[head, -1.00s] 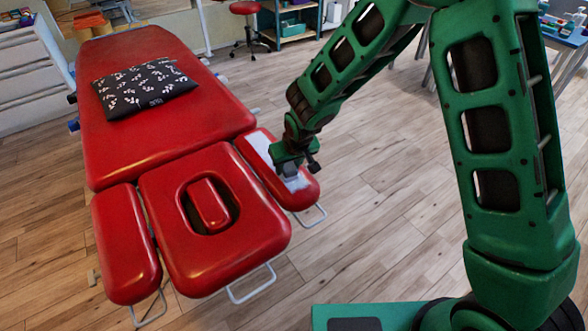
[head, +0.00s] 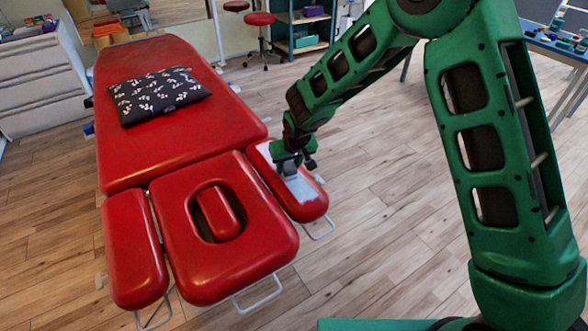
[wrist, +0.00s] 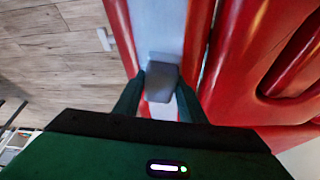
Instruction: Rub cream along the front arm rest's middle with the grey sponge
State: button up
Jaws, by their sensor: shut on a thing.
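The red padded arm rest (head: 318,207) juts out on the right side of the treatment table's head end. A pale white strip of cream (head: 301,187) runs along the middle of its top; the strip also shows in the wrist view (wrist: 156,28). My gripper (head: 289,164) is over the arm rest, shut on the grey sponge (wrist: 160,84). The sponge sits between both fingertips, over the pale strip, and seems to touch it. The sponge's underside is hidden.
The red face cushion (head: 262,255) with its oval hole lies left of the arm rest, and a second red arm rest (head: 133,245) lies beyond it. A black patterned pillow (head: 160,97) rests on the table. Wooden floor on the right is clear.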

aim_at(297, 183)
jog(key=shift+w+a+f, duration=0.1)
jog(key=shift+w+a, duration=0.5)
jog(key=shift+w, duration=0.25)
jog(key=shift+w+a, duration=0.55)
jog(key=shift+w, duration=0.3)
jog(key=shift+w+a+f, duration=0.1)
jog(key=shift+w+a, duration=0.5)
jog(key=shift+w, duration=0.25)
jog(key=shift+w+a+r, duration=0.1)
jog(key=shift+w+a, duration=0.45)
jog(key=shift+w, duration=0.25)
jog(key=shift+w+a+r, duration=0.1)
jog(key=shift+w+a, duration=0.45)
jog(key=shift+w, duration=0.3)
jog(key=shift+w+a+r, duration=0.1)
jog(key=shift+w+a, duration=0.45)
jog(key=shift+w, duration=0.25)
jog(key=shift+w+a+f, duration=0.1)
jog(key=shift+w+a, duration=0.55)
jog(key=shift+w, duration=0.3)
jog(key=shift+w+a, duration=0.6)
jog(key=shift+w, duration=0.3)
jog(key=shift+w+a+f, duration=0.1)
jog(key=shift+w+a, duration=0.55)
jog(key=shift+w, duration=0.3)
jog(key=shift+r, duration=0.1)
